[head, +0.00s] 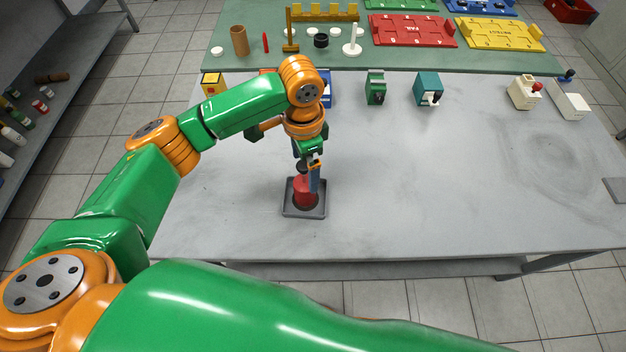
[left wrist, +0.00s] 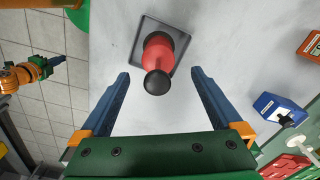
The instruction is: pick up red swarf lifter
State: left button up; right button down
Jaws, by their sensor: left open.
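The red swarf lifter (head: 301,192) stands in a dark square tray (head: 290,211) on the grey table. In the left wrist view the lifter (left wrist: 161,42) shows a red body and a black ball knob toward the camera. My left gripper (head: 312,178) is over the lifter, pointing down, and hides part of it in the head view. In the left wrist view its blue fingers (left wrist: 161,75) are wide apart, one on each side of the knob, with gaps to both. My right gripper (left wrist: 58,59) shows small at the left of the left wrist view, over the floor.
Behind my left arm stand a yellow block (head: 212,84), a blue block (head: 327,88), a green block (head: 376,88) and a teal block (head: 428,88). White blocks (head: 523,93) stand at right. The table right of the tray is clear.

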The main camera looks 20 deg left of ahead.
aim_at(304, 182)
pick_arm(q)
jog(key=f, duration=0.2)
jog(key=s+f, duration=0.1)
jog(key=f, duration=0.1)
jog(key=shift+a+f, duration=0.1)
jog(key=shift+a, duration=0.1)
jog(key=shift+w+d+f, duration=0.15)
jog(key=shift+w+f, duration=0.1)
jog(key=shift+w, duration=0.1)
jog(key=shift+s+r, duration=0.1)
jog(key=shift+s, duration=0.05)
jog(key=c, duration=0.8)
grip_shut()
